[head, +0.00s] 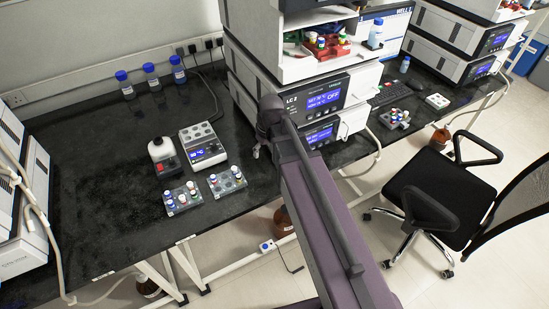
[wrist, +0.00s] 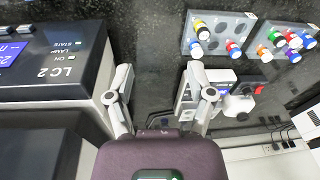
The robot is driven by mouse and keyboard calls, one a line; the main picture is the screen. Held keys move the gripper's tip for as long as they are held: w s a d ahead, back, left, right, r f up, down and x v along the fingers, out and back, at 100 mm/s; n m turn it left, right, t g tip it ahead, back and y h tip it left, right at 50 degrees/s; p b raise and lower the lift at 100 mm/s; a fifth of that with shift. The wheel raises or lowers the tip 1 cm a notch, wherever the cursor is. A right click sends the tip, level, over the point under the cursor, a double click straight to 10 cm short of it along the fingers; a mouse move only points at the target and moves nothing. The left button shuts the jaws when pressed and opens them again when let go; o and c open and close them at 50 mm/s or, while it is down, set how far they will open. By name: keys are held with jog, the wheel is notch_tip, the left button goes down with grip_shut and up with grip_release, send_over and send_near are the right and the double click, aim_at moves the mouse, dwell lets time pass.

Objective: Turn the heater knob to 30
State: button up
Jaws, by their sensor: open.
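The heater (head: 203,145) is a white box with wells on top and a small blue display on its front, standing on the black bench in the head view. Its knob is too small to make out clearly. In the wrist view the heater (wrist: 221,77) is partly hidden behind my right finger. My gripper (wrist: 160,78) is open and empty, its two fingers apart over dark bench. It is not touching the heater. In the head view my arm covers the area right of the heater, and the fingers cannot be made out there.
A white device with a red patch (head: 163,157) stands left of the heater. Two vial racks (head: 181,198) (head: 228,182) lie in front. Blue-capped bottles (head: 151,76) stand behind. Bench at left is clear.

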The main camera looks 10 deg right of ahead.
jog(key=shift+s+d+f+m+h, duration=0.15)
jog(key=shift+s+d+m, duration=0.25)
jog(key=shift+s, duration=0.25)
jog(key=shift+s+d+r+m+h, duration=0.1)
jog(key=shift+s+d+m, duration=0.15)
jog(key=shift+s+d, duration=0.3)
jog(key=shift+s+d+f+m+h, duration=0.15)
jog(key=shift+s+d+m, duration=0.2)
jog(key=shift+s, duration=0.35)
jog(key=s+d, duration=0.1)
jog(key=s+d+m, duration=0.1)
jog(key=s, duration=0.1)
jog(key=s+d+m, duration=0.1)
jog(key=s, duration=0.1)
jog(key=shift+g+h, duration=0.3)
jog(key=shift+g, duration=0.1)
jog(key=shift+w+a, duration=0.1)
jog(key=shift+w, duration=0.05)
dwell(0.5)
